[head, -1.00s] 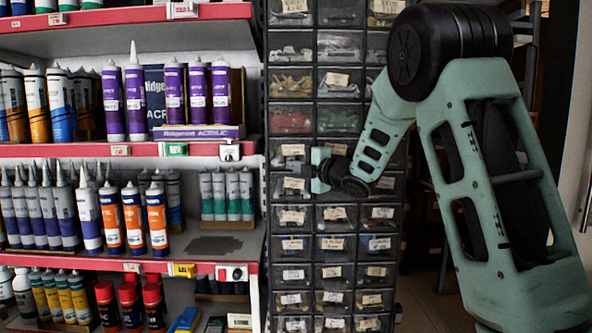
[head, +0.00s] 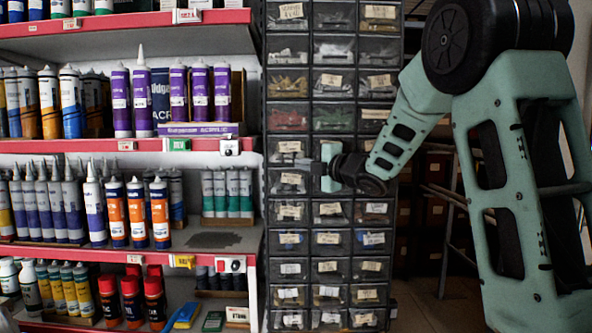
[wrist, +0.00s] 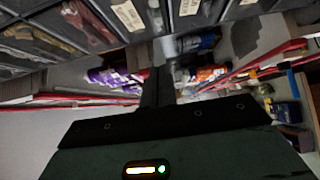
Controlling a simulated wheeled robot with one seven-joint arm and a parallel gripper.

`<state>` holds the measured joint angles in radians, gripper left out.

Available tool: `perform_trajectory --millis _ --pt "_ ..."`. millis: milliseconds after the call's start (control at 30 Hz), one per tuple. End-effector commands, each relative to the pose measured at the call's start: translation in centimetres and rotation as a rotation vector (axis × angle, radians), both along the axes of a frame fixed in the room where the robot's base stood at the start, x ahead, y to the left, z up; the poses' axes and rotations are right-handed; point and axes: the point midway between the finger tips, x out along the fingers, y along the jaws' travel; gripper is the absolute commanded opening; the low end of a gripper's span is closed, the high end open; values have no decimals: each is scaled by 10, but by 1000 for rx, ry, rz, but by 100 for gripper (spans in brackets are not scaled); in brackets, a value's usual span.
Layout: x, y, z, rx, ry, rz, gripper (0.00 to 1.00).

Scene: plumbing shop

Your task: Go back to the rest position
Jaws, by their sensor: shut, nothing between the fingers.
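My gripper (head: 312,165) is in front of the drawer cabinet in the head view, at the end of my green arm, pointing left toward the shelves. Its fingers are shut with nothing between them. In the wrist view the closed fingers (wrist: 158,85) reach up from the dark gripper body, with drawers above and shelf goods beyond. My gripper holds nothing, and the shelf items stand apart from it.
The drawer cabinet (head: 330,238) with labelled drawers stands behind my gripper. Red-edged shelves (head: 90,148) with purple tubes (head: 142,100), orange tubes (head: 136,212) and other cartridges fill the left. Open floor (head: 425,310) shows at lower right, near a dark rack.

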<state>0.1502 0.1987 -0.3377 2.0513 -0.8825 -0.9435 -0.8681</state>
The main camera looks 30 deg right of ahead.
Motion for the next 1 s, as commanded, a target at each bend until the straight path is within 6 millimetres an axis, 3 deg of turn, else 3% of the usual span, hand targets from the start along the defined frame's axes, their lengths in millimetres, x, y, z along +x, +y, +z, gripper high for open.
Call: perform_trajectory --millis 300,667,767,833,933,1000 --pt "-46 -9 -2 0 0 -1 0" --pt "-53 -8 -2 9 7 -1 0" --pt "-46 10 -12 74 52 -14 0" --pt "-41 36 -27 167 124 -37 0" --pt "-41 90 -64 343 294 -89 0" --pt "-53 131 -94 461 437 -136 0"
